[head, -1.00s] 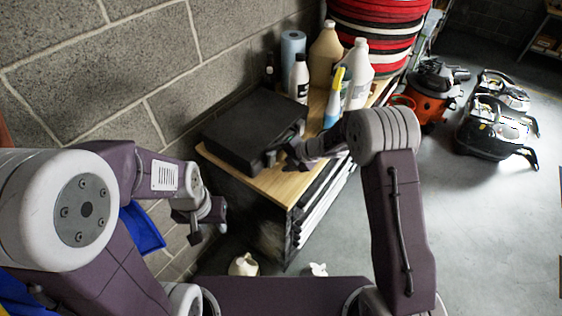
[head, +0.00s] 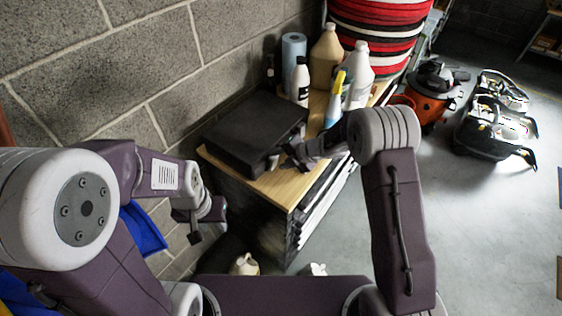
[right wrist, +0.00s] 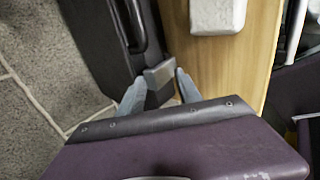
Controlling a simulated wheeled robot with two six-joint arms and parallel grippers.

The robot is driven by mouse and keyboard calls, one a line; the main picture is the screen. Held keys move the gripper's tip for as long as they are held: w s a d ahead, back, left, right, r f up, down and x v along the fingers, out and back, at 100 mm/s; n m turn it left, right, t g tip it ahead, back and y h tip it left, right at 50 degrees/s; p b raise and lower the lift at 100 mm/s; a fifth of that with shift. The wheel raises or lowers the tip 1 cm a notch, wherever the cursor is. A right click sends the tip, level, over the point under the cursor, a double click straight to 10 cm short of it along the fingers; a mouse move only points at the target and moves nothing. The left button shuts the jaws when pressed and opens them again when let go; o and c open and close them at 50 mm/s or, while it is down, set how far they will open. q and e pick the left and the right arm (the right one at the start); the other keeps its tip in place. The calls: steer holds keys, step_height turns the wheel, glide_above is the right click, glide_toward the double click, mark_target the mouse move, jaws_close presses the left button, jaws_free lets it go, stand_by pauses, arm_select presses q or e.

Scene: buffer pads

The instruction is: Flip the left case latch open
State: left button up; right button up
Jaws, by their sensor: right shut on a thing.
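The black case (head: 254,132) lies closed on the wooden table top, against the wall. It also shows in the right wrist view (right wrist: 95,45), with its handle along its front side. A small grey latch (right wrist: 158,74) sits at the case's front edge. My right gripper (right wrist: 160,80) has its fingertips on either side of this latch, shut on it. In the head view my right gripper (head: 290,158) is at the case's near front corner. My left gripper (head: 197,238) hangs left of the table, away from the case; its jaws are too small to read.
Behind the case stand a blue paper roll (head: 293,50), a white bottle (head: 300,82), a tan jug (head: 326,55) and a spray bottle (head: 334,98). The wooden table top (head: 284,190) is bare at its near end. The block wall closes off the left.

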step_height(320, 180, up, 9)
steer(key=p, duration=0.7)
steer(key=shift+d+f+p, duration=0.15)
steer(key=shift+d+p, duration=0.1)
steer(key=shift+p, duration=0.1)
steer(key=v, duration=0.9)
steer(key=shift+o, duration=0.3)
